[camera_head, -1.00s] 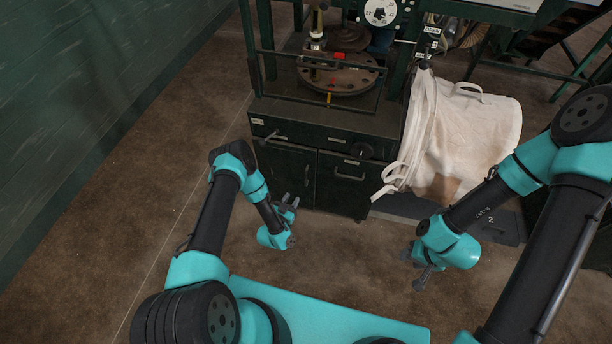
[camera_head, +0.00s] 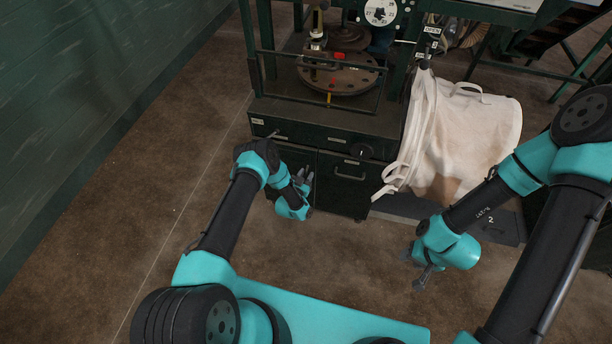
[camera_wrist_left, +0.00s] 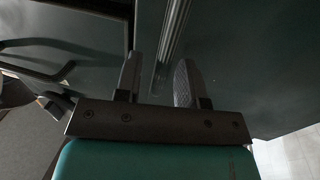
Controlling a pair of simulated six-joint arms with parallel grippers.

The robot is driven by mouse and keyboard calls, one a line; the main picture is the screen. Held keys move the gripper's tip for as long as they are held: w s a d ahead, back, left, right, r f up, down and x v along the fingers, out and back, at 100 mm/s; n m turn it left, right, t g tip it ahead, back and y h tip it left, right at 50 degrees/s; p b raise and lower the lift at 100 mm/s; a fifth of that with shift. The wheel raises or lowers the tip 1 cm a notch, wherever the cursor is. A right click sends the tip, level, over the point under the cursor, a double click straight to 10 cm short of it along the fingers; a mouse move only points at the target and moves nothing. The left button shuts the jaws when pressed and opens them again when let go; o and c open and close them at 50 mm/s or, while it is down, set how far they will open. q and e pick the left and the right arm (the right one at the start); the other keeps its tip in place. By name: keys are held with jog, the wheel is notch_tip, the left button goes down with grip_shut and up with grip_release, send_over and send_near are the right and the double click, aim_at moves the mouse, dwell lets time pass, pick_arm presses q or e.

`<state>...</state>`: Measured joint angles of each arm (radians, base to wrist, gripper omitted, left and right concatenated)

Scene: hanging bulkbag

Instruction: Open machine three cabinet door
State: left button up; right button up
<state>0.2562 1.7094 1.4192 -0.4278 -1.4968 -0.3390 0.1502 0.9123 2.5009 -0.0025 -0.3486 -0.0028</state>
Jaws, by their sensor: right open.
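The dark green cabinet (camera_head: 340,205) stands under the machine, with a left door and a right door (camera_head: 345,187). My left gripper (camera_head: 303,180) is in front of the left door and hides most of it and its handle. In the left wrist view my left gripper (camera_wrist_left: 158,82) has its two fingers apart. A ridged upright strip (camera_wrist_left: 172,40), perhaps the door's handle, shows just beyond the gap between them. Contact cannot be told. My right gripper (camera_head: 420,275) is open and empty, low over the floor at the right.
A white bulk bag (camera_head: 465,140) hangs right of the cabinet above a dark plate marked 2 (camera_head: 490,220). A round table (camera_head: 340,75) and guard bars sit above the cabinet. The right door has a bar handle (camera_head: 350,176). Brown floor (camera_head: 170,190) is clear at the left.

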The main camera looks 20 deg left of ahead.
pick_arm(q)
grip_shut()
dwell(0.3)
dwell(0.3)
